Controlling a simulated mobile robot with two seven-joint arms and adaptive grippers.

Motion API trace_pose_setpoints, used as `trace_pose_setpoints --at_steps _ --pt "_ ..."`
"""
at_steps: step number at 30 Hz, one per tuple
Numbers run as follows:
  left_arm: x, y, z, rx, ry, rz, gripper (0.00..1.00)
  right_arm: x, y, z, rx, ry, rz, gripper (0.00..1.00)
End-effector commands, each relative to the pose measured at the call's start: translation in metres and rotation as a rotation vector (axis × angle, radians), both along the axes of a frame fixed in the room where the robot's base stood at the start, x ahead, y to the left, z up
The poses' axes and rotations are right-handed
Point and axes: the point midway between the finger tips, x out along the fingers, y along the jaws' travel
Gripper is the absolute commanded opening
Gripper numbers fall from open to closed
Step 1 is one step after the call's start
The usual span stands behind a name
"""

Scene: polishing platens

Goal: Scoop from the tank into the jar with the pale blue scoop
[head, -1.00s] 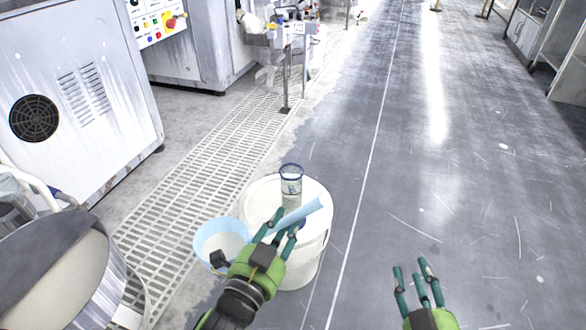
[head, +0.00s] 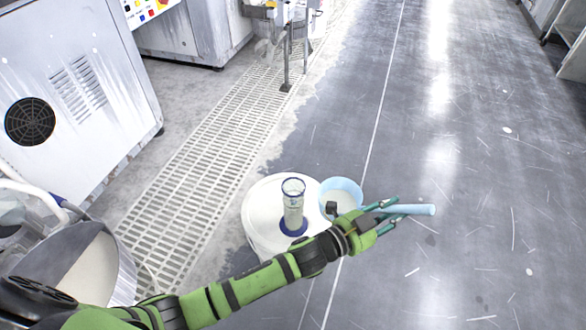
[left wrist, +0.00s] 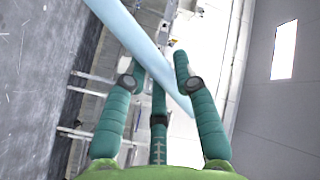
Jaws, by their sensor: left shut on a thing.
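The pale blue scoop (head: 343,187) is in my left gripper (head: 398,208), which is shut on its handle. Its round bowl is just right of the jar in the head view, and the handle sticks out to the right. The bowl's inside looks whitish; I cannot tell if it holds anything. The handle also crosses the left wrist view (left wrist: 130,35) between the fingers. The jar (head: 292,206), a clear upright cylinder with blue rim and base, stands on a white drum. The tank (head: 126,275), a metal vessel with pale contents, is at lower left. My right gripper is out of view.
The white drum (head: 262,208) stands on the floor under the jar, partly covered by my left arm. A grey machine cabinet (head: 95,120) stands at the left, beside a floor grating (head: 195,165). The grey floor to the right is open.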

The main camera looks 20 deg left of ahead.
Motion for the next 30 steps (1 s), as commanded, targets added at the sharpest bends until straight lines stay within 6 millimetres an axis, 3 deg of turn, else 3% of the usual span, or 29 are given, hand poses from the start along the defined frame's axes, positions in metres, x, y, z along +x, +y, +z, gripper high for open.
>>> trace_pose_setpoints --at_steps 6,19,30 --pt "0.005 -0.006 -0.001 -0.001 -0.002 -0.037 0.0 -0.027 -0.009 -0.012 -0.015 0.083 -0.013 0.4" --pt "0.005 -0.002 0.0 -0.017 -0.003 -0.038 0.0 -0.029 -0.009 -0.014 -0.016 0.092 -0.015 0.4" --pt "0.002 0.025 0.023 -0.167 -0.016 -0.036 0.0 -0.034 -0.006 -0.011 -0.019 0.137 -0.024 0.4"
